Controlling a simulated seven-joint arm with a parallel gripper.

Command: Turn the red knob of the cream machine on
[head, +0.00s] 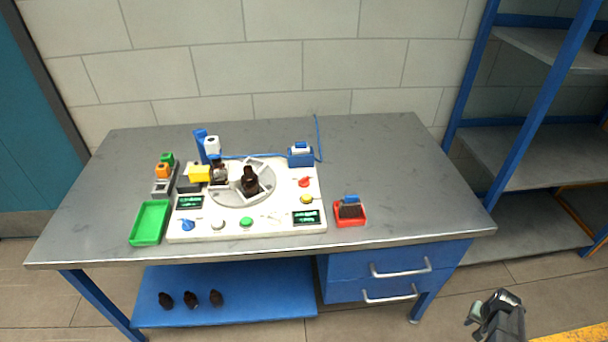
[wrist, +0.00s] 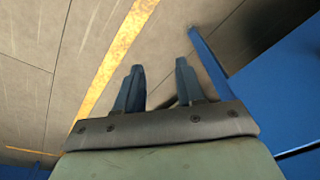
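The cream machine (head: 283,229) stands on the grey table, with a round turntable (head: 228,196) in its middle. A red knob (head: 304,182) sits on its right side, above a yellow one (head: 307,199); the red knob's setting is too small to tell. A dark amber bottle (head: 250,180) stands on the turntable. My gripper (head: 489,308) is low at the right, in front of the table and well away from the machine. In the wrist view my gripper (wrist: 160,85) has its two fingers apart with nothing between them.
A red bin (head: 350,219) stands right of the machine and a green tray (head: 150,222) left of it. A blue device (head: 301,156) with a cable is behind. Blue drawers (head: 388,272) hang under the table's right side. The tabletop's right end is clear.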

